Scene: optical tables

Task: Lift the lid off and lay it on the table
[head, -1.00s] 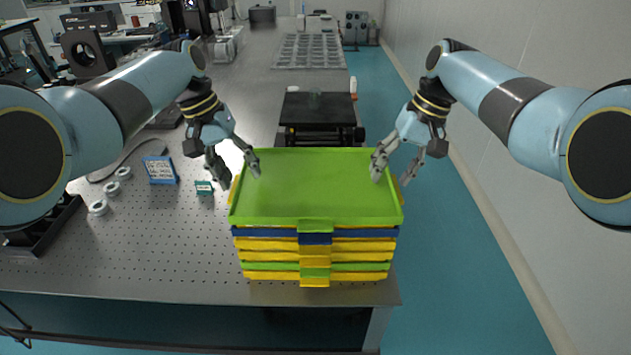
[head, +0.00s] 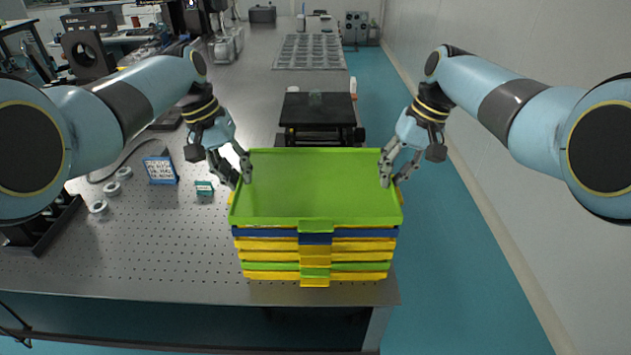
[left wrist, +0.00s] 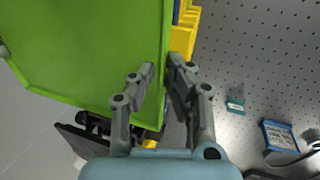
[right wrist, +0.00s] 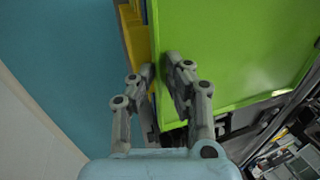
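The lid is a bright green, shallow tray-like piece (head: 315,190) lying level on top of a stack of blue, yellow and green layers (head: 265,257). My left gripper (head: 240,180) is shut on the lid's left rim, with one finger inside and one outside. In the left wrist view the lid (left wrist: 95,45) passes between its close fingers (left wrist: 160,75). My right gripper (head: 391,180) is shut on the right rim in the same way. In the right wrist view its fingers (right wrist: 160,70) straddle the edge of the lid (right wrist: 225,50).
The perforated metal table (head: 150,250) is open to the left of the stack. A blue-framed card (head: 160,170), a small teal box (head: 204,188) and white rings (head: 111,188) stand there. A black device (head: 318,112) is behind the stack.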

